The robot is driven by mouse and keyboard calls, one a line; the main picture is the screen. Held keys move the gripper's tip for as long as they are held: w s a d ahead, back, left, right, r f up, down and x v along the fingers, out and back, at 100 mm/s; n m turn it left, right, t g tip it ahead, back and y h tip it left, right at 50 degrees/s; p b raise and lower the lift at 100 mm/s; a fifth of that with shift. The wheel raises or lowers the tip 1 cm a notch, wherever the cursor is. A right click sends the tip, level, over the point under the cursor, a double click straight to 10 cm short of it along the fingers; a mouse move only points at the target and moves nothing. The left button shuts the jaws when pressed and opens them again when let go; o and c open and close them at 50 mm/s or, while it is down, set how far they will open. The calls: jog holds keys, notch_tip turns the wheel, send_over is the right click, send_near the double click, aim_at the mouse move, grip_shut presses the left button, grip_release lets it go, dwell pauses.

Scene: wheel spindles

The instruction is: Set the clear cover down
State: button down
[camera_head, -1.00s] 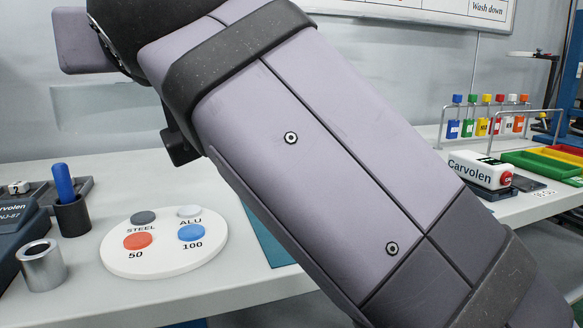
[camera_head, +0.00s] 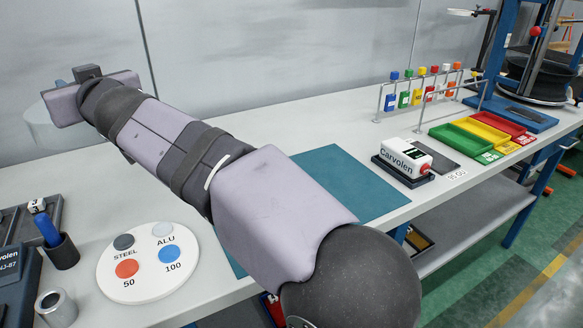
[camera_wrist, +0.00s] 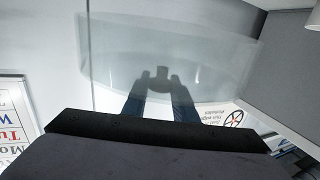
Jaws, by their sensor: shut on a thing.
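The clear cover (camera_wrist: 108,62) is a see-through, curved shell that spans the upper middle of the wrist view. My gripper (camera_wrist: 160,84) is shut on it, with the dark fingers seen against the clear wall. In the head view the cover (camera_head: 38,128) is a faint pale shape at the far left, at the end of my arm and in front of the grey wall. It appears raised above the bench. My fingertips are hidden in the head view.
A white disc (camera_head: 107,288) with coloured buttons lies on the bench (camera_head: 290,135). A blue-handled tool stands in a dark cup (camera_head: 63,254) beside a metal ring (camera_head: 55,308). A teal mat (camera_head: 345,180), Carvolen device (camera_head: 405,157) and coloured trays (camera_head: 483,128) are further right.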

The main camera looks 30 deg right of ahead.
jog(key=shift+w+d+f+p, duration=0.2)
jog(key=shift+w+f, duration=0.05)
jog(key=shift+w, duration=0.15)
jog(key=shift+w+d+f+p, duration=0.15)
jog(key=shift+w+f+p, duration=0.1)
jog(key=shift+w, duration=0.1)
jog(key=w+d+f+p, duration=0.1)
jog(key=d+f+p, duration=0.4)
jog(key=d+p, duration=0.4)
jog(key=d+f+p, duration=0.6)
jog(key=d+p, duration=0.2)
jog(key=s+d+h+p, duration=0.1)
jog(key=s+d+p, duration=0.9)
jog(key=p, duration=0.1)
jog(key=s+d+r+m+h+p, duration=0.1)
jog(key=s+r+p, duration=0.3)
jog(key=s+p, duration=0.7)
notch_tip(320, 180, down, 7)
jog(key=b, duration=0.5)
jog(key=shift+s+d, duration=0.2)
